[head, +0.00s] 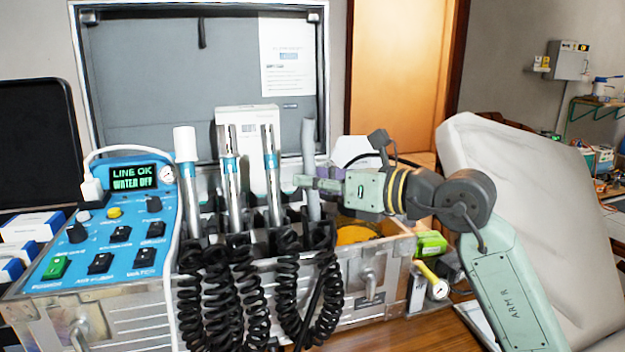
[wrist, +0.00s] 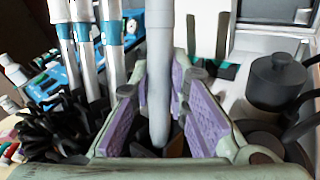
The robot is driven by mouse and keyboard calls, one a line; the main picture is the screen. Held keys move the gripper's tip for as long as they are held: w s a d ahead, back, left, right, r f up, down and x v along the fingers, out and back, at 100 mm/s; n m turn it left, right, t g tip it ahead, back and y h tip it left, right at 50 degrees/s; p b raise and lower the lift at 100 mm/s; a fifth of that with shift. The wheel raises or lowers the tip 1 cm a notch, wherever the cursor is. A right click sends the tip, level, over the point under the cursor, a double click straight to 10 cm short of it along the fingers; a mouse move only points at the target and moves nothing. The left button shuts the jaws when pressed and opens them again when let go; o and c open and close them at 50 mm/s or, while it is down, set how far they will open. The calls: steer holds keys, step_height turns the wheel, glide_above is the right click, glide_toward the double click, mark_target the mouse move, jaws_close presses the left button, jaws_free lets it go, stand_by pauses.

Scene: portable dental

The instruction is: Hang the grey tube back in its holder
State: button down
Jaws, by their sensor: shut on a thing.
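The grey tube (head: 309,138) stands nearly upright at the right end of the row of handpieces in the head view. My gripper (head: 308,183) reaches in from the right and is shut on the tube around its middle. In the wrist view the tube (wrist: 159,75) runs between the purple pads of my gripper (wrist: 155,120). The black holder (head: 319,236) is directly below the tube's lower end. Whether that end is inside the holder or just above it I cannot tell.
Silver handpieces with blue bands (head: 271,180) stand close to the left of the tube, with black coiled cords (head: 288,300) hanging in front. A blue control panel (head: 105,235) is at the left. The open metal case (head: 400,275) surrounds the holders. A pale dental chair (head: 530,190) is at the right.

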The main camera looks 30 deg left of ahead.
steer(key=c, duration=1.5)
jaws_free()
steer(key=shift+o, duration=0.2)
steer(key=shift+d, duration=0.1)
steer(key=d+r, duration=0.1)
steer(key=d, duration=0.6)
steer(key=shift+s+d+b, duration=0.3)
steer(key=shift+d+b, duration=0.05)
steer(key=shift+b, duration=0.05)
steer(key=shift+r, duration=0.1)
